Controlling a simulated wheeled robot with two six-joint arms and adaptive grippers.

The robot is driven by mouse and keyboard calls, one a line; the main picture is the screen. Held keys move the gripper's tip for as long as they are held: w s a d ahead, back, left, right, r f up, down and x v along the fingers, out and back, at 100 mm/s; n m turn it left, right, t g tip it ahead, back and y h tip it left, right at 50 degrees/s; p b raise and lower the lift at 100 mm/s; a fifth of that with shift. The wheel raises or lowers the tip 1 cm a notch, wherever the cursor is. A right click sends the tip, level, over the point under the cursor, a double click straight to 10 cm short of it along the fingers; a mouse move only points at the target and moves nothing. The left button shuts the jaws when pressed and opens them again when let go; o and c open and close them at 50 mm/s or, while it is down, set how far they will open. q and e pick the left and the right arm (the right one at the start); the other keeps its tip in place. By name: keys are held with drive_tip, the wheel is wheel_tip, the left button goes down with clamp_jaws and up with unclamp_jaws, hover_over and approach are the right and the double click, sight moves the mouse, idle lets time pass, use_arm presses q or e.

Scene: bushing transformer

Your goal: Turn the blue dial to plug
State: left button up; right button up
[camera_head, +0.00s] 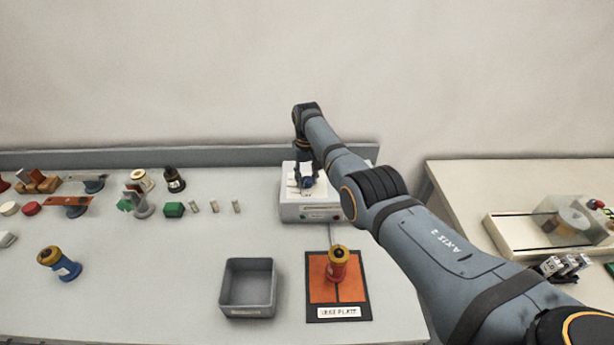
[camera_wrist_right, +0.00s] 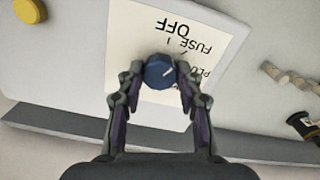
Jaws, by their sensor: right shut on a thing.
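The blue dial (camera_wrist_right: 159,72) sits on a white label plate (camera_wrist_right: 205,32) printed with OFF, FUSE and a partly hidden word starting PLU. A pale mark on the dial's top slants toward the side where FUSE and PLU are printed; which word it points at I cannot tell. My right gripper (camera_wrist_right: 160,78) is shut on the dial, with one finger on each side. In the head view the dial (camera_head: 307,182) shows small on top of the white control box (camera_head: 298,212), under my right gripper (camera_head: 306,178). My left gripper is not in view.
A grey open bin (camera_head: 248,312) and an orange test plate (camera_head: 322,292) bearing a red-and-yellow bushing (camera_head: 337,264) stand in front of the box. Several small parts lie on the left of the bench. A grey ledge (camera_head: 200,156) runs behind.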

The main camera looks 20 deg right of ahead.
sight(306, 179)
drive_tip(key=m, duration=0.4)
drive_tip(key=shift+m, duration=2.9)
drive_tip(key=shift+w, duration=0.1)
drive_tip(key=o, duration=1.2)
wheel_tip(306, 179, up, 12)
drive_tip(key=shift+r, duration=0.1)
